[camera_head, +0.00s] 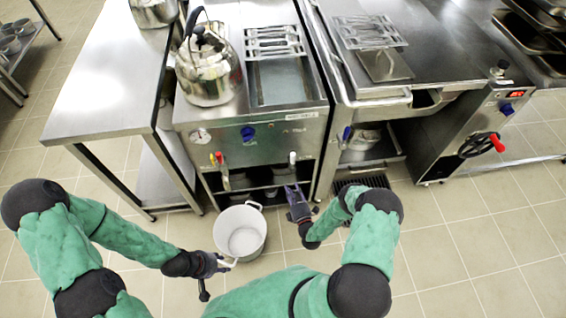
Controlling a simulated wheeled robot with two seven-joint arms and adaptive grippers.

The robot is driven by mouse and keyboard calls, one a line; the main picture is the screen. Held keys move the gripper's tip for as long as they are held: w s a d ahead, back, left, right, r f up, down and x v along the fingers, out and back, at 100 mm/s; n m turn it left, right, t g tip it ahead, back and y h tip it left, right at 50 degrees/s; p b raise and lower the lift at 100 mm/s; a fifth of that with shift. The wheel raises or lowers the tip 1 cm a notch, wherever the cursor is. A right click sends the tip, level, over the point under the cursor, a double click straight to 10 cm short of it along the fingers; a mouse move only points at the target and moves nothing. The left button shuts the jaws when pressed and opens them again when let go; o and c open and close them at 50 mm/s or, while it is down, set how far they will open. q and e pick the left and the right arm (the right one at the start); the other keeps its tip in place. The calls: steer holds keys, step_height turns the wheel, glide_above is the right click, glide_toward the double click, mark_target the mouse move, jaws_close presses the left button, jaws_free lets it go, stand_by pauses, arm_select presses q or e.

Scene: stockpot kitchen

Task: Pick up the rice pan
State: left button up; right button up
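The rice pan, most likely this pale round pot (240,232), is empty. It appears upright in front of the counter, between my two grippers. One loop handle is at its upper right rim and another at its lower left. My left gripper (218,268) is at the lower left handle; whether its fingers are closed on it is too small to tell. My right gripper (300,200) is to the right of the pot, apart from it, with its fingers spread and nothing between them.
A steel cooking unit (250,150) with knobs and taps stands just behind the pot, with a large kettle (208,65) on top. A steel table (105,70) is at left. A floor grate (362,184) lies right of my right gripper. Tiled floor is free at lower right.

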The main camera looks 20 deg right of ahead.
steer(key=w+b, duration=0.1)
steer(key=w, duration=0.2)
steer(key=w+b, duration=0.1)
steer(key=w, duration=0.3)
steer(key=w+b, duration=0.2)
steer(key=w, duration=0.1)
steer(key=shift+w+d+f, duration=0.15)
steer(key=shift+w+d, duration=0.1)
steer(key=shift+d, duration=0.1)
jaws_close()
steer(key=shift+w+d+r, duration=0.1)
steer(key=shift+r, duration=0.1)
